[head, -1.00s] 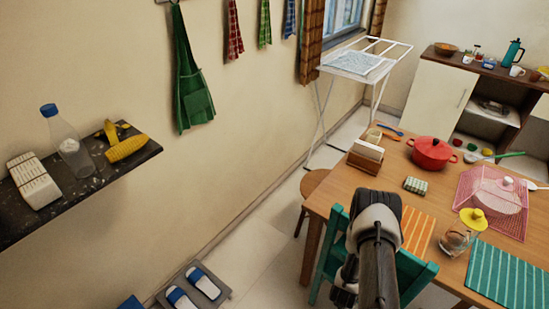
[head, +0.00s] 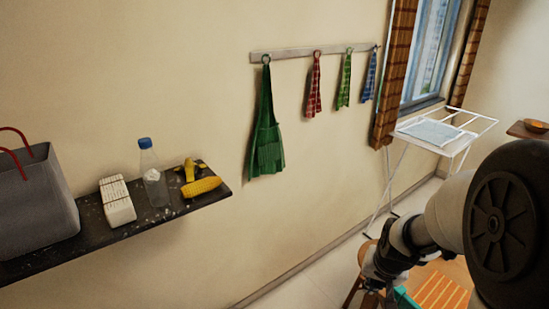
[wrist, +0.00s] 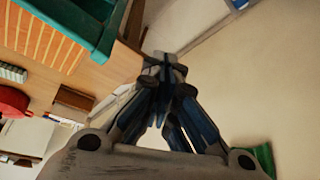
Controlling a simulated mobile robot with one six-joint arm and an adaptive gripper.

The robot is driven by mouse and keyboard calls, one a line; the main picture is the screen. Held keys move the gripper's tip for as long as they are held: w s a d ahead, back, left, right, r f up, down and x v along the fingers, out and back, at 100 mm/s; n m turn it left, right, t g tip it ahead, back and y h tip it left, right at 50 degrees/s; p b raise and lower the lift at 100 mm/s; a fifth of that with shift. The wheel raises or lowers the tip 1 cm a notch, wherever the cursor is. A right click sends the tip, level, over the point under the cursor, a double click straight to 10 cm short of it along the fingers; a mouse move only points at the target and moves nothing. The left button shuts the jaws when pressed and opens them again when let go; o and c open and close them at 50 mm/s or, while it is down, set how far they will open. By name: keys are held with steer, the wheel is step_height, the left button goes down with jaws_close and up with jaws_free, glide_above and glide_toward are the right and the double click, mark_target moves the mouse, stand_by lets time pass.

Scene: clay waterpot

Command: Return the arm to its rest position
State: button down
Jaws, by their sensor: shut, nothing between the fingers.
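My gripper (wrist: 166,64) fills the middle of the wrist view, its fingers brought together at the tips with nothing between them. In the head view my arm comes in large from the right edge. Its far end hangs low by the stool and the table corner, apart from the wall. The fingertips cannot be made out clearly there.
A dark shelf (head: 80,247) with a bottle (head: 154,178) is at left. A drying rack (head: 440,137) stands behind. Floor (head: 300,288) by the wall is clear.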

steer(key=s+a+r+n, duration=0.3)
steer(key=s+a+r, duration=0.4)
steer(key=s+r, duration=0.45)
steer(key=s+a+r+n, duration=0.1)
steer(key=s+a+r, duration=0.2)
steer(key=s, duration=0.7)
steer(key=shift+s+r+n+t+y, duration=0.3)
steer(key=shift+r, duration=0.4)
